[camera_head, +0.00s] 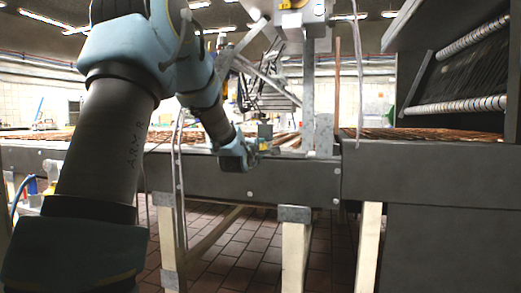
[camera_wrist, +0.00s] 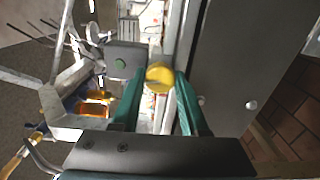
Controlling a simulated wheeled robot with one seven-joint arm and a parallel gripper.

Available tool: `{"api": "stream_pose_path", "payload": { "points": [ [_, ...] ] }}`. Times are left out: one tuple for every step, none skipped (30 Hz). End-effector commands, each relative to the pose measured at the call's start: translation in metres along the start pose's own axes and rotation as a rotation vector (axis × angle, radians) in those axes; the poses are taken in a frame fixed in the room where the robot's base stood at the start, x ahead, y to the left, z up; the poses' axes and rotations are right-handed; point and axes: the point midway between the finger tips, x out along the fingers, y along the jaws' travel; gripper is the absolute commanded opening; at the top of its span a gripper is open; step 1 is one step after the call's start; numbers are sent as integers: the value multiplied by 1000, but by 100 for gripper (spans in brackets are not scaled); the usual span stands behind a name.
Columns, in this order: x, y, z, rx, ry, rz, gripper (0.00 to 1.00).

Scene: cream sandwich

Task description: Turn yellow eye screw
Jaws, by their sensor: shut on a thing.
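The yellow eye screw (camera_wrist: 159,77) shows in the wrist view as a round yellow head between the tips of my gripper (camera_wrist: 157,90). The two green fingers close on it from both sides, and its shaft is hidden. In the head view my gripper (camera_head: 262,147) is at the top edge of the grey conveyor frame, in front of the upright metal post. A small yellow spot shows there, too small to make out clearly.
The grey conveyor side beam (camera_head: 270,184) runs across under my gripper. A metal post (camera_head: 324,135) stands just right of it. A grey box with a green button (camera_wrist: 126,60) is close to the left finger. A large dark machine (camera_head: 450,60) is at the right.

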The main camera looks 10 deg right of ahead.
Motion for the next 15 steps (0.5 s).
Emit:
{"api": "stream_pose_path", "payload": {
  "points": [
    [0, -1, 0, -28, 1, -2, 0],
    [0, -1, -1, -43, 1, -2, 0],
    [0, -1, -1, -63, 1, -2, 0],
    [0, -1, -1, -75, 1, -2, 0],
    [0, -1, 0, -88, 1, -2, 0],
    [0, -1, 0, -102, 0, -2, 0],
    [0, -1, 0, -111, 0, -2, 0],
    [0, -1, 0, -120, 0, -2, 0],
    [0, -1, 0, -131, 0, -2, 0],
    [0, -1, 0, -136, 1, -2, 0],
    [0, -1, 0, -141, 1, -2, 0],
    [0, -1, 0, -147, 1, -2, 0],
    [0, -1, 0, -150, 1, -2, 0],
    [0, -1, 0, -153, 1, -2, 0],
    [0, -1, 0, -156, 1, -2, 0]
  ]
}}
